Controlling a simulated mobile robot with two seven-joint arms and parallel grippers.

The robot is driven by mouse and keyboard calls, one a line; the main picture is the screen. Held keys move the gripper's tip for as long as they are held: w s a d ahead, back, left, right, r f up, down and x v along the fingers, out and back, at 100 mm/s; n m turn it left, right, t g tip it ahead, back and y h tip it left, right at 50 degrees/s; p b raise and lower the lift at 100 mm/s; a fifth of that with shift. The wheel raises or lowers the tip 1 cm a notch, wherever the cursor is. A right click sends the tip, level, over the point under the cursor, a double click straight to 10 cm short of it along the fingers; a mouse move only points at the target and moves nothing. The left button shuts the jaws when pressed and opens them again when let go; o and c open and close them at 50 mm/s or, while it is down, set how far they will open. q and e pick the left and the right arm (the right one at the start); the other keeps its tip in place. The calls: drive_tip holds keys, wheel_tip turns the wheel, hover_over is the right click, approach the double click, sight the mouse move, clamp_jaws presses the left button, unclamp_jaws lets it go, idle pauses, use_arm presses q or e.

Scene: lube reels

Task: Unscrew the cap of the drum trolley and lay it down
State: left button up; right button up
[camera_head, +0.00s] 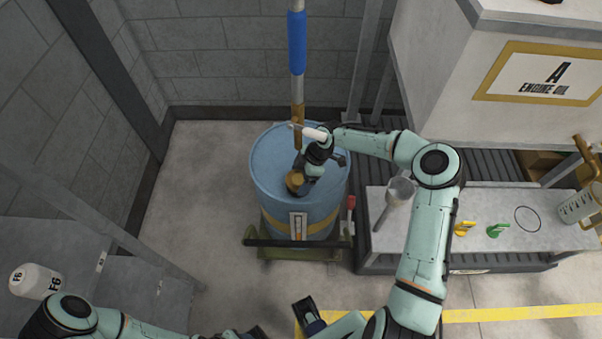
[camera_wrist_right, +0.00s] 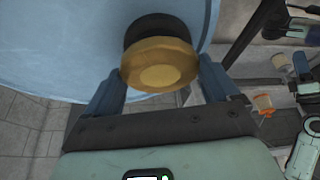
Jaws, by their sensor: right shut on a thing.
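The drum trolley carries a blue drum (camera_head: 268,165) with a yellow band, upright near the back wall on a green wheeled base (camera_head: 270,252). The brass-coloured cap (camera_head: 294,181) is on the drum's top, towards the front. In the right wrist view the round cap (camera_wrist_right: 160,68) sits between the two fingers, with a dark ring behind it against the blue lid. My right gripper (camera_head: 302,180) is shut on the cap from above. I cannot tell whether its thread is still engaged.
A blue-and-brass pump pole (camera_head: 297,50) rises from the drum. To the right, a grey bench (camera_head: 470,205) holds a funnel (camera_head: 398,192), yellow and green fittings and a clear jug (camera_head: 577,205). A white F6 bottle (camera_head: 36,281) is at left. Floor left of the drum is clear.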

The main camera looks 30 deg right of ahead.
idle(0.3)
drive_tip(key=n+g+p, duration=0.1)
drive_tip(key=n+p, duration=0.2)
drive_tip(key=shift+w+n, duration=0.15)
drive_tip(key=shift+n, duration=0.15)
drive_tip(key=shift+n+g+p, duration=0.35)
drive_tip(key=shift+n+g, duration=0.05)
drive_tip(key=shift+n, duration=0.2)
use_arm(q)
drive_tip(key=r, duration=0.1)
drive_tip(key=w+r, duration=0.1)
drive_tip(key=r, duration=0.2)
drive_tip(key=shift+w+r, duration=0.1)
drive_tip(key=shift+w, duration=0.3)
use_arm(e)
drive_tip(key=shift+f, duration=0.1)
drive_tip(key=shift+n, duration=0.3)
